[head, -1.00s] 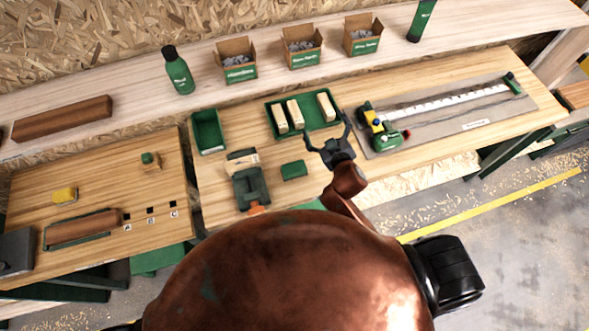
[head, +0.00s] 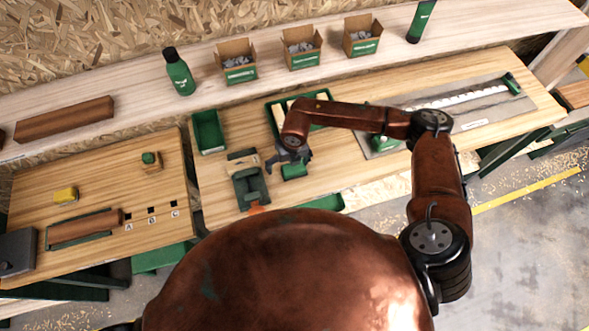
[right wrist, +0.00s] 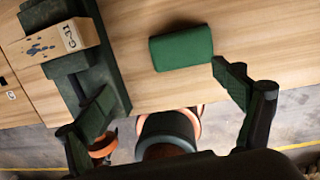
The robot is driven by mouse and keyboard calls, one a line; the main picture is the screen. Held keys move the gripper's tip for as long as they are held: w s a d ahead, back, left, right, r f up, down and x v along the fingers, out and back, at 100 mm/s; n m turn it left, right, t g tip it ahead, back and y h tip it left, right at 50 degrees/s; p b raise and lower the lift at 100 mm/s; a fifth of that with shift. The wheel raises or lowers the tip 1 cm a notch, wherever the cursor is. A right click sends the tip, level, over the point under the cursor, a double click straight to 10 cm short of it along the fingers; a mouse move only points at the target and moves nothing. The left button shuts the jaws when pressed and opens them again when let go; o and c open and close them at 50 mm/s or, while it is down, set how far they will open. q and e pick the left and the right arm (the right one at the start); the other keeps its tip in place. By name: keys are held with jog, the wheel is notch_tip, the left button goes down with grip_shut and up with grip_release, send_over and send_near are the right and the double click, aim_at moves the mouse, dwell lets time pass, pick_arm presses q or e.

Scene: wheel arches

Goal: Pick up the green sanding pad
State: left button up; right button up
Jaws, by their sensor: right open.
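The green sanding pad (head: 294,170) lies flat on the wooden bench, just right of a dark green clamp-like fixture. In the right wrist view the pad (right wrist: 181,47) shows whole, beyond the fingertips and between their lines, closer to the right finger. My right gripper (head: 287,159) is over the bench at the pad, pointing down; its wrist hides part of it in the head view. In the right wrist view the gripper (right wrist: 160,100) is open with nothing between its fingers. My left gripper is not in view.
The dark green fixture (head: 248,184) holds a wooden block (right wrist: 58,43) and stands close to the left finger. A green tray (head: 276,122) with pale blocks lies behind the pad. An empty green bin (head: 208,131) stands further left. Bare bench lies right of the pad.

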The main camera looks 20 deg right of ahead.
aim_at(294, 168)
jog(key=shift+w+d+h, duration=0.15)
jog(key=shift+w+d, duration=0.1)
jog(key=shift+d, duration=0.25)
jog(key=shift+w+d+h, duration=0.15)
jog(key=shift+w+d, duration=0.05)
jog(key=shift+d, duration=0.3)
jog(key=shift+w+d+f, duration=0.15)
jog(key=shift+d+f, duration=0.05)
jog(key=shift+f, duration=0.1)
jog(key=shift+w+f+p, duration=0.1)
jog(key=shift+f+p, duration=0.25)
jog(key=shift+f, duration=0.55)
jog(key=f, duration=0.1)
jog(key=f+p, duration=0.1)
jog(key=f, duration=0.2)
jog(key=shift+w+d+f+p, duration=0.1)
jog(key=shift+w+d+p, duration=0.15)
jog(key=shift+p, duration=0.15)
jog(key=shift+w+f, duration=0.1)
jog(key=shift+f, duration=0.4)
jog(key=c, duration=1.2)
